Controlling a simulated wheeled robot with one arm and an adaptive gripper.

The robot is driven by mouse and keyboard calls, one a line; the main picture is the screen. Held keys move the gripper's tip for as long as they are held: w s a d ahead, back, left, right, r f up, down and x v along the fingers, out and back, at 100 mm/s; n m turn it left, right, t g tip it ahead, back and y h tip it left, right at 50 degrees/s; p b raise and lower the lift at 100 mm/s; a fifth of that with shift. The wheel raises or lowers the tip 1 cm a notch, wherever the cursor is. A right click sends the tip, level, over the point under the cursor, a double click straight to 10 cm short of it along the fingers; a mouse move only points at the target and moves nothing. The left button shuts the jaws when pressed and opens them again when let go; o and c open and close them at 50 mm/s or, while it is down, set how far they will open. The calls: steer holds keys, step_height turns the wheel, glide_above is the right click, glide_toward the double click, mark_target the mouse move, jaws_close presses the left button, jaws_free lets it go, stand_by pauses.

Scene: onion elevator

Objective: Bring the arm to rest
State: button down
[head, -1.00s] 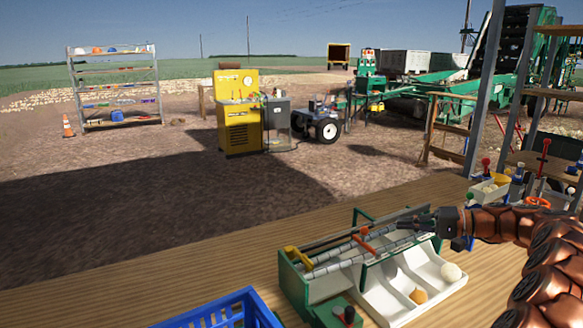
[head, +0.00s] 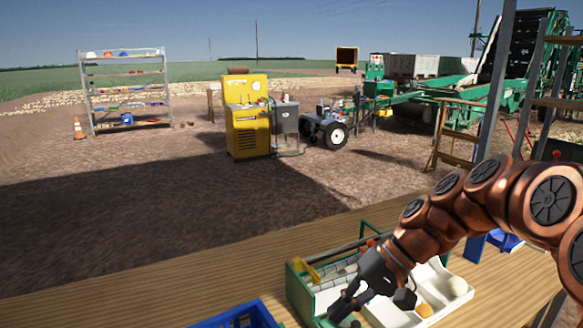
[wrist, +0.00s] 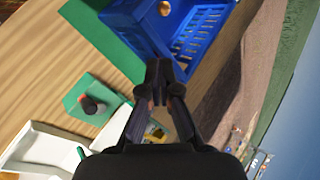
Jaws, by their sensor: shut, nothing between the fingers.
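My gripper (head: 345,303) is shut and empty. In the head view it hangs in front of the green and white sorting machine (head: 300,290), over its near left part, with my copper arm reaching in from the right. The arm hides much of the machine. In the wrist view my gripper (wrist: 158,82) points toward the blue crate (wrist: 165,35), and its closed fingertips show in front of the crate's edge. I cannot tell whether they touch anything.
The blue crate (head: 240,317) stands at the bottom of the head view on the wooden table (head: 150,300). An onion (head: 424,310) and a white ball (head: 457,286) lie in the machine's white trays. A green block with a dark knob (wrist: 92,104) shows in the wrist view.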

steer(key=s+d+f+h, duration=0.2)
steer(key=s+d+h, duration=0.1)
steer(key=s, duration=0.4)
steer(key=s+d+f+h+p, duration=0.1)
steer(key=s+d+f+h, duration=0.1)
steer(key=s, duration=0.6)
steer(key=s+d+f+h+p, duration=0.1)
steer(key=s+d+f+h, duration=0.1)
steer(key=s, duration=0.5)
steer(key=shift+s+d+h, duration=0.3)
steer(key=shift+d+h, duration=0.5)
steer(key=shift+d, duration=0.35)
steer(key=shift+f, duration=0.1)
